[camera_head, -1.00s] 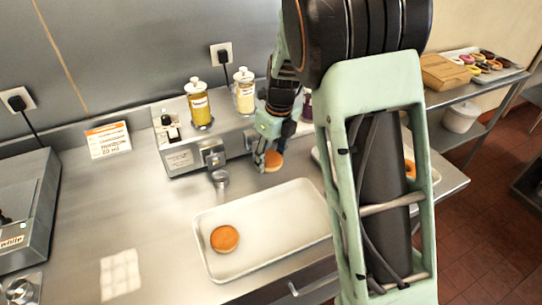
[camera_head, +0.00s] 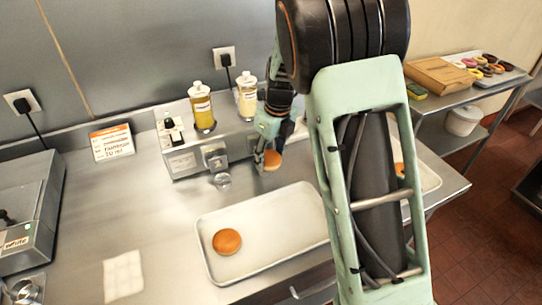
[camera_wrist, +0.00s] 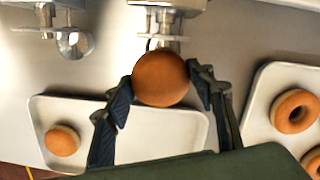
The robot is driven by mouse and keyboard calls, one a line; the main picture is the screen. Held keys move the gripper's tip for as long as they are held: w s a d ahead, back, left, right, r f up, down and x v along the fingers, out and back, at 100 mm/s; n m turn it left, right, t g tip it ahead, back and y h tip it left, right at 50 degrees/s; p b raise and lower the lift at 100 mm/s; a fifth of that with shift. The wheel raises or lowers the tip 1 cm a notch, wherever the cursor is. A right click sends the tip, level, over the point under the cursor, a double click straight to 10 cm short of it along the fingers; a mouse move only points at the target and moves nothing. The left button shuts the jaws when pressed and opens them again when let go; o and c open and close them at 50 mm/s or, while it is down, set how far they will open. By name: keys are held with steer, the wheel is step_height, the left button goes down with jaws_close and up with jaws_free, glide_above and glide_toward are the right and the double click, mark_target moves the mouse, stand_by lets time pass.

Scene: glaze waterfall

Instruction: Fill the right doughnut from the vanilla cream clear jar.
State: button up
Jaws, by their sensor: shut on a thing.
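My gripper (camera_wrist: 160,90) is shut on a round brown doughnut (camera_wrist: 161,78) and holds it up in front of the filling machine (camera_head: 205,155); the held doughnut also shows in the head view (camera_head: 272,160). Another doughnut (camera_head: 227,241) lies at the left of the white tray (camera_head: 290,225); it also shows in the wrist view (camera_wrist: 62,141). A clear jar of pale cream (camera_head: 247,97) stands on the machine, to the right of a jar with yellow filling (camera_head: 202,108). A nozzle shows just beyond the held doughnut in the wrist view (camera_wrist: 165,42). I cannot tell whether they touch.
A sign (camera_head: 111,143) stands against the wall at the left. A second machine (camera_head: 30,215) sits at the left edge. A tray of ring doughnuts (camera_wrist: 290,115) lies to the right. A rack (camera_head: 470,90) holds a box and more doughnuts. The counter between is clear.

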mark_target(275, 167)
steer(key=shift+w+a+r+p, duration=0.1)
steer(key=shift+w+a+p, duration=0.15)
steer(key=shift+w, duration=0.25)
steer(key=shift+w+a+p, duration=0.15)
steer(key=shift+w+p, duration=0.1)
steer(key=shift+w, duration=0.2)
steer(key=shift+s+d, duration=0.1)
steer(key=shift+s, duration=0.2)
stand_by(1.8)
steer(key=shift+s+d, duration=0.2)
steer(key=shift+s, duration=0.35)
stand_by(0.9)
steer(key=shift+s+d, duration=0.4)
steer(key=shift+s, duration=0.5)
steer(key=shift+s+d, duration=0.4)
steer(key=shift+s, duration=0.45)
steer(key=r+p, duration=0.1)
steer(key=s+r+p, duration=0.2)
steer(key=r, duration=0.1)
steer(key=shift+d+p, duration=0.35)
steer(key=shift+d, duration=0.05)
